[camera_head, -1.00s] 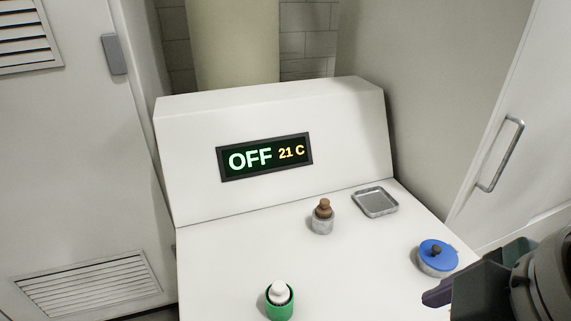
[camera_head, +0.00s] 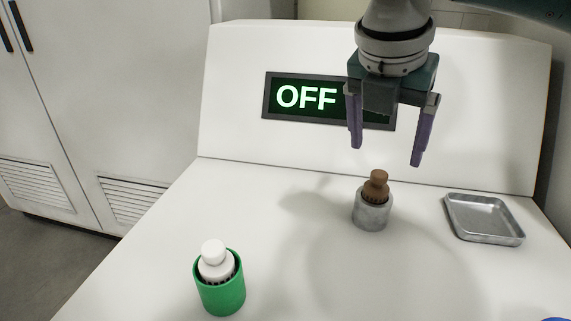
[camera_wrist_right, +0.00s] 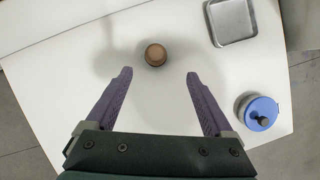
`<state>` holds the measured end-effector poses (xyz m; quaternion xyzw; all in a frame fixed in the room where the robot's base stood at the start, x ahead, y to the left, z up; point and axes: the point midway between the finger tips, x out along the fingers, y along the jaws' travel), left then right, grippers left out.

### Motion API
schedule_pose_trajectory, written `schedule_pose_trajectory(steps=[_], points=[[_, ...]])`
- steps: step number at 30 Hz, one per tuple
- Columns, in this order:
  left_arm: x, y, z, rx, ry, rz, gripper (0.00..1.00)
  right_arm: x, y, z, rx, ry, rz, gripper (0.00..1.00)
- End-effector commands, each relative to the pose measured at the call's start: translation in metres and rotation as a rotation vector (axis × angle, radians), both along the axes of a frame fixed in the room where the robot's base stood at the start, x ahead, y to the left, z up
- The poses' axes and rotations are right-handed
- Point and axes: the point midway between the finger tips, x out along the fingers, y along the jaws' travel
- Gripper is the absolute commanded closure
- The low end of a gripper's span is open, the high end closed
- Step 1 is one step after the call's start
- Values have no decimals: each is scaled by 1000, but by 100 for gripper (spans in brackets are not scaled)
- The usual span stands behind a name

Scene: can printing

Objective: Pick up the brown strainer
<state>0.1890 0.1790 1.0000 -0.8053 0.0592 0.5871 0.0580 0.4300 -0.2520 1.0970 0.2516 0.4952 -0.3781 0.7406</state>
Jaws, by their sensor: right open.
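The brown strainer (camera_head: 375,187) has a knobbed top and sits in a grey metal cup (camera_head: 371,214) on the white worktop; its lower part is hidden inside the cup. In the right wrist view the brown strainer (camera_wrist_right: 156,54) shows from above, just beyond and between the fingertips. My right gripper (camera_head: 387,157) is open and empty, pointing down above the strainer, with its purple fingers spread wide and apart from it. In the right wrist view the right gripper (camera_wrist_right: 158,74) also shows open. My left gripper is not in view.
A green cup (camera_head: 222,293) with a white strainer (camera_head: 214,258) stands at the front left. A square metal tray (camera_head: 484,217) lies right of the strainer. A blue-lidded pot (camera_wrist_right: 259,113) stands at the right. A panel (camera_head: 300,97) reading OFF rises behind.

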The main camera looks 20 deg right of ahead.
Motion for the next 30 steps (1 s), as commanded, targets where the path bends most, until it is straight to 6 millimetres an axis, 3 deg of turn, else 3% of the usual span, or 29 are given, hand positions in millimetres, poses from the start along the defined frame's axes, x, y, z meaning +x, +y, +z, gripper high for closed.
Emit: schedule_pose_trajectory(steps=[6,13,21,30], points=[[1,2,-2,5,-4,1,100,7,-11,-30,-2,5,-1,13],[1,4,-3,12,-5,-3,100,14,-16,-48,-2,2,-1,13],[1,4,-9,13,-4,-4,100,25,-26,-82,-2,1,-2,13],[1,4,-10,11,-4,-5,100,27,-28,-87,-2,-1,1,13]])
